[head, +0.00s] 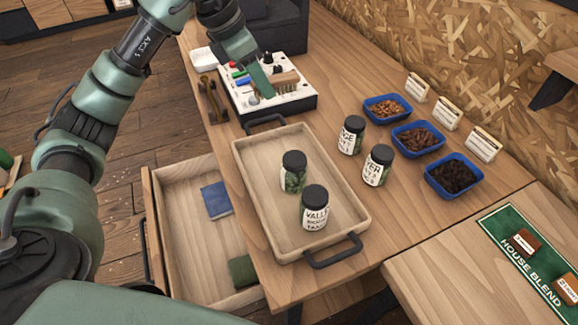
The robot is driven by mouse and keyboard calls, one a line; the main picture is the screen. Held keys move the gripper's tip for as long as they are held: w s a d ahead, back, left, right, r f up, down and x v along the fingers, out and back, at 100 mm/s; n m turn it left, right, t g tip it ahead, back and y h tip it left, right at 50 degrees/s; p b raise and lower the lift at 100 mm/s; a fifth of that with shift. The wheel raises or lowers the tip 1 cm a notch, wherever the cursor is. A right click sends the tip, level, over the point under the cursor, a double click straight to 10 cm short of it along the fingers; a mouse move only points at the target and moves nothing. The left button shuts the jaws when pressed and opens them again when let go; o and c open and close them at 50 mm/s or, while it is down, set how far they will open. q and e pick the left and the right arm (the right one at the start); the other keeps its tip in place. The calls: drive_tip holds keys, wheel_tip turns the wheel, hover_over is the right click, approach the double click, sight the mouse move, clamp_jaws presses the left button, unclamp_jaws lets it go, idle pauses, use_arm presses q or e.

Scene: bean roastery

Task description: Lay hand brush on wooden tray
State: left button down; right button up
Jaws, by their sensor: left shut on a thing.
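The hand brush (286,82) has a brown wooden back and dark bristles. My left gripper (264,83) is shut on it and holds it over or at the white switch panel, beyond the tray's far end. I cannot tell whether the bristles touch the panel. The wooden tray (276,154) lies on the table with black handles at its two ends. Two dark-lidded jars stand in it, one labelled jar (314,208) near the front and one greenish jar (293,172) behind it. The tray's far half is bare. My right gripper is out of view.
The white switch panel (303,101) stands behind the tray. Two jars (351,135) (377,166) stand right of the tray, near blue bins (455,186) of beans.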

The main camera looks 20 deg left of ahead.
sight(273, 158)
use_arm(q)
wheel_tip(273, 158, down, 19)
drive_tip(key=shift+f, duration=0.2)
idle(0.3)
drive_tip(key=shift+s+f, duration=0.1)
drive_tip(key=shift+f, duration=0.05)
drive_tip(key=c, duration=1.1)
unclamp_jaws()
drive_tip(key=shift+c, duration=0.2)
drive_tip(key=shift+a+r, duration=0.15)
drive_tip(key=shift+r, duration=0.35)
drive_tip(key=v, duration=1.1)
drive_tip(key=shift+r, duration=0.15)
drive_tip(key=shift+s, duration=0.1)
